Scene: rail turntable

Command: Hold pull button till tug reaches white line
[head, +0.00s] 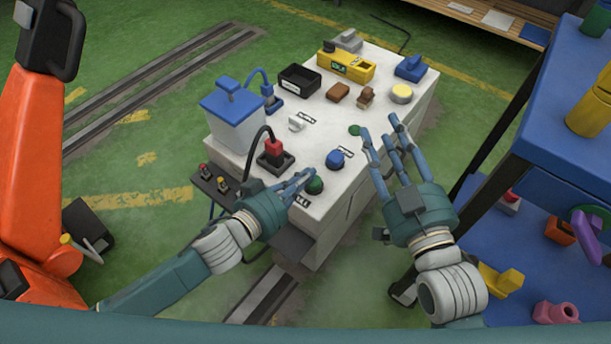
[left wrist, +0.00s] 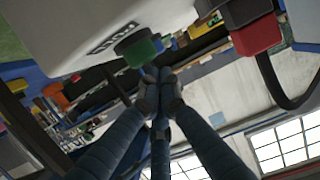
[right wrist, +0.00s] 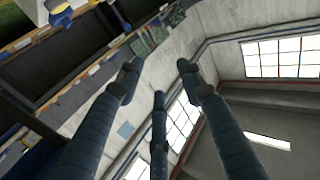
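A green button (head: 316,186) sits at the near corner of the white console (head: 345,205), beside a small label. In the left wrist view the green button (left wrist: 138,50) shows close up, with a label I cannot read surely. My left gripper (head: 302,182) has its fingers drawn together, tips right beside this button; whether they touch it I cannot tell. Nothing shows between the fingers (left wrist: 160,78). My right gripper (head: 380,130) is open and empty above the console's right edge, its fingers (right wrist: 158,80) spread. I cannot make out a tug or a white line.
A blue button (head: 335,160), another green button (head: 355,130) and a red-knobbed lever (head: 274,149) are nearby on the console. A blue-lidded container (head: 233,125) stands at its left. Rails (head: 160,85) run across the green floor. A blue shelf (head: 560,140) stands right, an orange machine (head: 32,170) left.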

